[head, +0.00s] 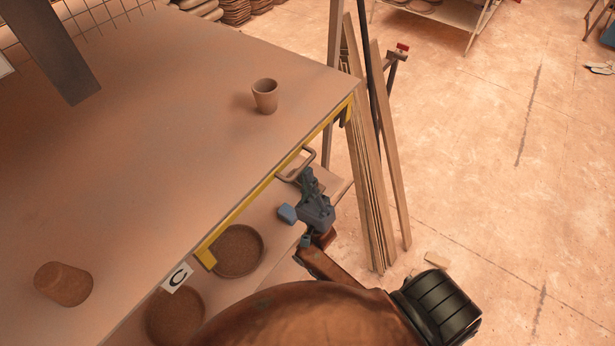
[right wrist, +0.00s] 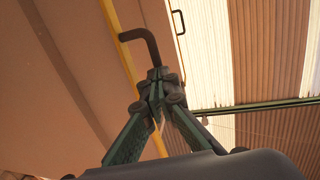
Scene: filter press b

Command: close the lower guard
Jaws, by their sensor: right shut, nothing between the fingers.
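The guard's yellow edge bar (head: 262,183) runs along the right edge of the broad brown top surface. A brown bent handle (head: 297,163) sticks out from this bar. My right gripper (head: 307,178) is just below the handle, on its outer side, shut and empty. In the right wrist view the shut fingertips (right wrist: 157,76) are right under the handle's bent end (right wrist: 151,45), very close to it; I cannot tell whether they touch. The yellow bar (right wrist: 122,52) runs behind the handle there. My left gripper is not in view.
A cup (head: 265,96) stands on the top surface near its right edge, and a brown pot (head: 64,284) is at the lower left. Round dishes (head: 238,251) sit below the edge, near a "C" label (head: 178,277). Upright planks (head: 369,170) stand just right of the handle.

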